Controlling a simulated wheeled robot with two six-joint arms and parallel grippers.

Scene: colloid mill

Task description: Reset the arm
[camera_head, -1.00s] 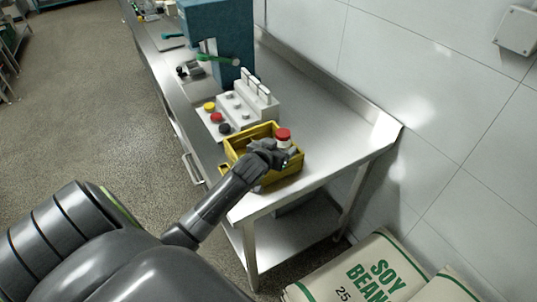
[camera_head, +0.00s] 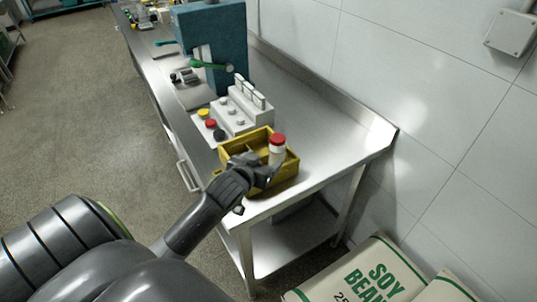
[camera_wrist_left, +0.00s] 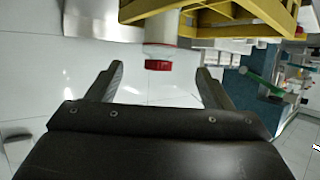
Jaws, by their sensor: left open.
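My left gripper (camera_head: 262,172) is at the near side of the yellow crate (camera_head: 285,184) on the steel table. In the left wrist view its two fingers (camera_wrist_left: 160,84) are spread apart with nothing between them. A white bottle with a red cap (camera_head: 277,150) stands upright at the crate's right part. In the left wrist view the bottle's red cap (camera_wrist_left: 158,65) shows beyond the fingertips, apart from them, and the crate (camera_wrist_left: 215,14) is at the top. My right gripper is in neither view.
A blue-green machine with a green handle (camera_head: 218,40) stands farther back. The table's right part (camera_head: 325,125) is bare. Soy bean sacks (camera_head: 375,275) lie on the floor at the lower right.

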